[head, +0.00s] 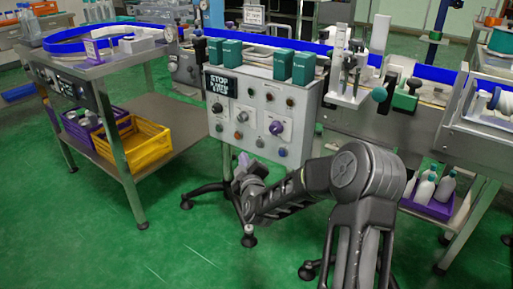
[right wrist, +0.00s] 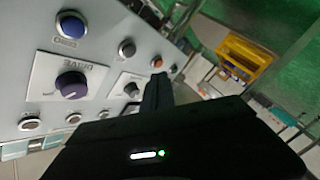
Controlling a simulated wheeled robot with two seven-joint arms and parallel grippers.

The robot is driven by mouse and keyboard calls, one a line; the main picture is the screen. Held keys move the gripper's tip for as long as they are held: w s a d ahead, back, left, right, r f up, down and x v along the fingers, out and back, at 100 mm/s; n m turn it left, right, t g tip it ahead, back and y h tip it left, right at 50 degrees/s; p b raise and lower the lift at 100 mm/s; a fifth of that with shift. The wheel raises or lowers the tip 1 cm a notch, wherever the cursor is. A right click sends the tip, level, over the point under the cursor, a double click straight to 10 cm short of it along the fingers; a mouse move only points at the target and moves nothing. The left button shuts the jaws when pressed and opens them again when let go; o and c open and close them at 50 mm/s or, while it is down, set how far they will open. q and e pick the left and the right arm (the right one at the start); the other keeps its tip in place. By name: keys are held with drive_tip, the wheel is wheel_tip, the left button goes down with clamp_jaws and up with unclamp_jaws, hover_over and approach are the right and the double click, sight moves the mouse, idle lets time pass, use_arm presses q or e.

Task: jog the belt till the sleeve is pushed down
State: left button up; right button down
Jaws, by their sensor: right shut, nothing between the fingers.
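The grey control panel (head: 262,105) stands at the middle of the head view, with several buttons and knobs. Its drive knob (head: 277,127) sits on a white plate, with a blue button (head: 282,152) below it. An orange button (head: 238,135) is at the lower left. My right gripper (head: 243,160) is shut and empty, just below the orange button. In the right wrist view its dark fingers (right wrist: 157,80) point near the orange button (right wrist: 157,62); I cannot tell whether they touch. The drive knob (right wrist: 71,85) and blue button (right wrist: 72,25) show at left. I cannot make out the sleeve.
The conveyor with its blue rail (head: 435,76) runs behind the panel; an applicator stand (head: 350,80) with a teal knob is on it. Teal boxes (head: 303,68) stand on the panel's top. A cart with a yellow crate (head: 135,143) is left.

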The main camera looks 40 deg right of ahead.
drive_tip(key=s+a+f+m+g+y, duration=0.3)
drive_tip(key=s+a+f+m+y, duration=0.15)
drive_tip(key=a+f, duration=0.6)
drive_tip(key=s+a+f+m+g+y, duration=0.3)
drive_tip(key=s+a+f, duration=0.35)
drive_tip(key=f, duration=0.65)
drive_tip(key=s+a+f+g+y, duration=0.1)
drive_tip(key=s+a+f+g, duration=0.1)
drive_tip(key=s+a+f, duration=0.2)
drive_tip(key=s+a+f+g+y, duration=0.1)
drive_tip(key=s+a+f+g, duration=0.2)
drive_tip(key=s+a, duration=0.7)
drive_tip(key=s+a+f+n+g+y, duration=0.1)
drive_tip(key=s+a+f+g+y, duration=0.1)
drive_tip(key=s+a, duration=0.5)
wheel_tip(320, 180, down, 3)
drive_tip(key=shift+s+a+r+g, duration=0.15)
drive_tip(key=shift+s+g, duration=0.35)
drive_tip(key=shift+s, duration=0.05)
